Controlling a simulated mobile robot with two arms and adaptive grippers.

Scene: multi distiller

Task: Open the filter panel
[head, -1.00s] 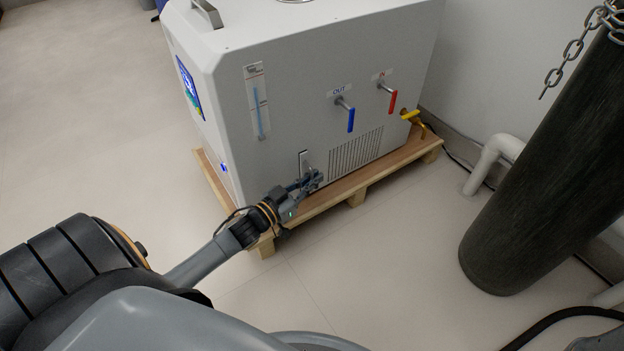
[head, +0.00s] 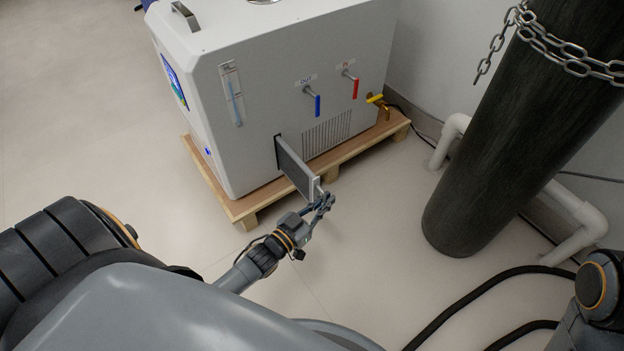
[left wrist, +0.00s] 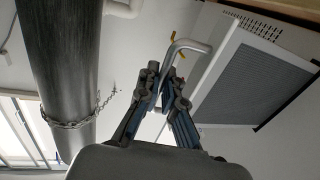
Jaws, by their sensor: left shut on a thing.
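The filter panel (head: 297,169) is a flat grey panel with a pale edge that sticks well out of a slot in the front of the white distiller (head: 290,70). My left gripper (head: 322,202) is shut on the handle at the panel's outer end. In the left wrist view the panel's grey mesh face (left wrist: 250,84) shows at the right, and the bent metal handle (left wrist: 188,46) lies between the fingertips of my left gripper (left wrist: 168,80). Part of my right arm (head: 592,290) shows at the right edge; its gripper is out of view.
The distiller stands on a wooden pallet (head: 243,206). Blue (head: 317,106) and red (head: 355,88) valve handles and a yellow tap (head: 375,99) are on its front. A dark cylinder with a chain (head: 490,140), white pipes (head: 580,215) and black hoses (head: 450,308) are at the right.

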